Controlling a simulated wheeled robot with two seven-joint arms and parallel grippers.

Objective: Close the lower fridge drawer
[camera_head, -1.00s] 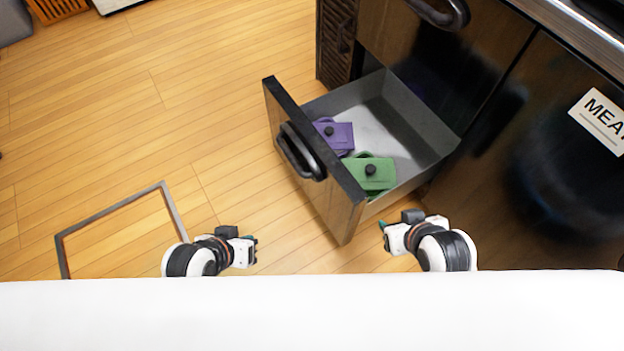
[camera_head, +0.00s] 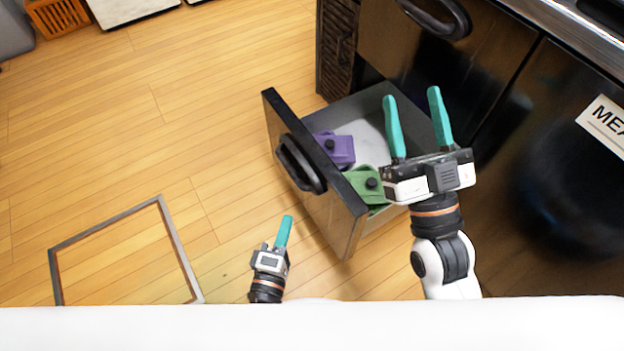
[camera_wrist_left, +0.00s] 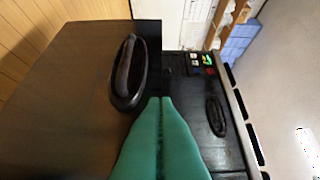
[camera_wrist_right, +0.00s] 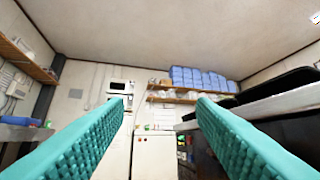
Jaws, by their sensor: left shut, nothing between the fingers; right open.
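The lower fridge drawer (camera_head: 318,190) is pulled well out of the dark cabinet in the head view. A purple item (camera_head: 341,151) and a green item (camera_head: 359,180) with dark knobs lie inside it. Its black handle (camera_head: 300,163) is on the front panel, and a handle also shows in the left wrist view (camera_wrist_left: 128,73). My left gripper (camera_head: 286,218) is shut and empty, in front of the panel and apart from the handle. My right gripper (camera_head: 412,92) is open with its fingers upward, and it covers part of the drawer's right side from the head camera.
An upper drawer handle (camera_head: 438,14) is above the open drawer. A door with a MEAT label (camera_head: 604,124) is at the right.

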